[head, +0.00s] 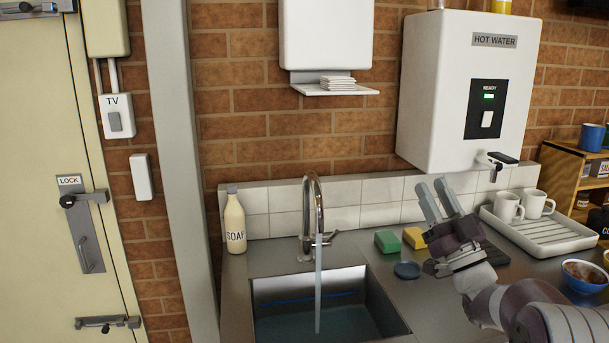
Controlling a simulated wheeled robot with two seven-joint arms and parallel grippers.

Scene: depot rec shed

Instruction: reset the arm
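My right arm comes in from the lower right. Its gripper (435,187) points up and to the left in front of the tiled splashback, above the counter. Its two grey fingers stand apart with a gap between them, and nothing shows in the gap. My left gripper and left arm are not in view.
Water runs from the tap (313,190) into the metal sink (390,312). A rack (525,235) with white mugs (507,207) and a blue bowl (583,284) are right. A soap bottle (234,222) stands left.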

